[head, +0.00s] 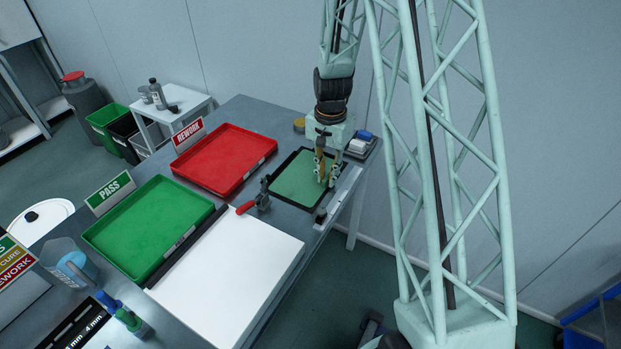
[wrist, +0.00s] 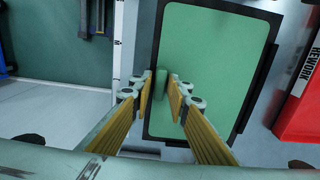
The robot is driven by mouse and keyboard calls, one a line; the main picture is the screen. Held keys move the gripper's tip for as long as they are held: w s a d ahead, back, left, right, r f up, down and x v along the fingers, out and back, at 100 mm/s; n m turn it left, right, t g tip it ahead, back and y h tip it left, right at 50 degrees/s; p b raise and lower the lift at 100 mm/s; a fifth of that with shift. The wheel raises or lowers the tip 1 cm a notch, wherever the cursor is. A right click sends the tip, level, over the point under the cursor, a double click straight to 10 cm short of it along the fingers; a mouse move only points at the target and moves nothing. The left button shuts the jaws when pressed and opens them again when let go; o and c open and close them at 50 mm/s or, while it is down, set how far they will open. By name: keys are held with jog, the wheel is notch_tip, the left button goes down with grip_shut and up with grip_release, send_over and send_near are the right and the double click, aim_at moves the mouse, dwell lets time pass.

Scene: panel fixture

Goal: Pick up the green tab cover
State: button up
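The green tab cover (head: 297,178) is a flat green sheet lying in a black frame at the far end of the table. In the wrist view the cover (wrist: 215,60) fills the upper middle, with a small raised green tab (wrist: 163,75) near its left edge. My gripper (head: 326,176) points down over the cover's right side in the head view. In the wrist view, my gripper's (wrist: 161,86) yellow-padded fingers are apart, one on each side of the tab. I cannot tell whether the pads touch it.
A red REWORK tray (head: 228,158) and a green PASS tray (head: 150,227) sit to the left. A white board (head: 228,277) lies in front. A red-handled clamp (head: 262,194) stands beside the black frame (head: 312,207).

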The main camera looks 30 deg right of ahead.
jog(key=shift+f, duration=0.2)
jog(key=shift+c, duration=0.3)
grip_shut()
jog(key=shift+r, duration=0.15)
notch_tip(320, 180, up, 18)
jog(key=p, duration=0.3)
dwell(0.8)
dwell(0.5)
